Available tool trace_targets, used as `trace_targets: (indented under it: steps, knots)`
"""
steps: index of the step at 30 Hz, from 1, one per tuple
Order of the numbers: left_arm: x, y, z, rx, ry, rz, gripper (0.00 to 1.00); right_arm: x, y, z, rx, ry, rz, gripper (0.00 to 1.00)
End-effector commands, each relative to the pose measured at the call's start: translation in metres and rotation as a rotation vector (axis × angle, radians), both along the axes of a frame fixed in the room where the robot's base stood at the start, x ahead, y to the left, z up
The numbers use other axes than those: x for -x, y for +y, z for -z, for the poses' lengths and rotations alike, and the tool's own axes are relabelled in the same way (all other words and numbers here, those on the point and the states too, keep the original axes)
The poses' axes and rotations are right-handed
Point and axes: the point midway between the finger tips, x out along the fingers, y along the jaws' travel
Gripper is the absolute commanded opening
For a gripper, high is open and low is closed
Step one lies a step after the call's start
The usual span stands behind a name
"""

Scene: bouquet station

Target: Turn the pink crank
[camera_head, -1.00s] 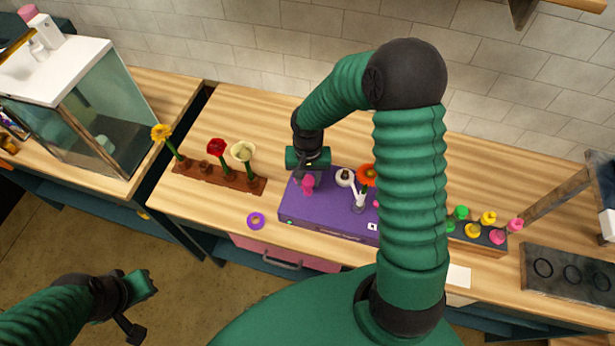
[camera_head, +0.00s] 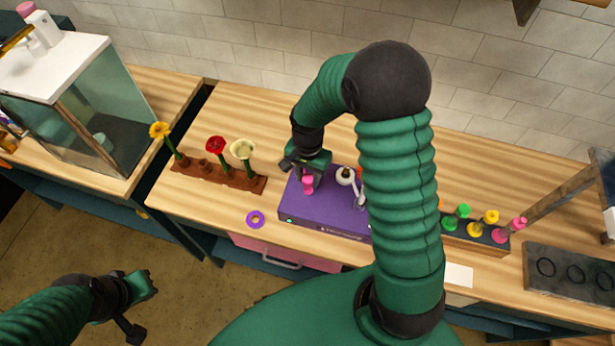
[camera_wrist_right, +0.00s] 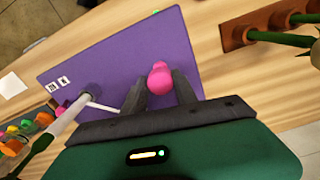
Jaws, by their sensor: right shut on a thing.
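The pink crank (camera_head: 308,184) stands on the left part of the purple box (camera_head: 300,211) on the wooden counter. My right gripper (camera_head: 305,180) reaches down to it from above. In the right wrist view the crank's rounded pink knob (camera_wrist_right: 160,82) sits between the two dark fingers of my right gripper (camera_wrist_right: 160,90), which is shut on it. The crank's lower part and mount are hidden. My left gripper (camera_head: 140,305) hangs at the lower left over the floor, away from the counter; its jaw opening is unclear.
A brown rack (camera_head: 216,178) with several flowers is left of the box. A purple ring (camera_head: 255,219) lies in front. Coloured bottles stand in a tray (camera_head: 470,247) at right. My right forearm hides part of the box. A glass tank (camera_head: 110,115) stands far left.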

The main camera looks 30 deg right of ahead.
Motion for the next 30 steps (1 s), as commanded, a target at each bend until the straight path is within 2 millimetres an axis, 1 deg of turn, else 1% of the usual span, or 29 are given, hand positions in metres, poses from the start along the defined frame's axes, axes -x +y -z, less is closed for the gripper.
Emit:
trace_targets:
  steps: [1, 6, 12, 19, 30]
  knots:
    - [0.0, 0.0, 0.0003, 0.0, 0.0, 0.0, 0.0, -0.0039, -0.0006, -0.0015, 0.003, -0.011, 0.036, 0.0]
    - [-0.0001, 0.0, -0.001, 0.0, 0.0, 0.0, 0.0, -0.0039, -0.0007, -0.0023, 0.002, -0.012, 0.164, 0.0]
    - [0.0, 0.0, -0.0033, 0.0, 0.0, 0.0, 0.0, -0.0039, -0.0007, -0.0026, 0.002, -0.012, 0.278, 0.0]
    - [0.0, 0.0, -0.0046, 0.0, 0.0, 0.0, 0.0, -0.004, -0.0011, -0.0022, 0.001, -0.013, 0.346, 0.0]
    - [0.0, 0.0, -0.0047, 0.0, 0.0, 0.0, 0.0, -0.0042, -0.0015, -0.0021, 0.002, -0.014, 0.361, 0.0]
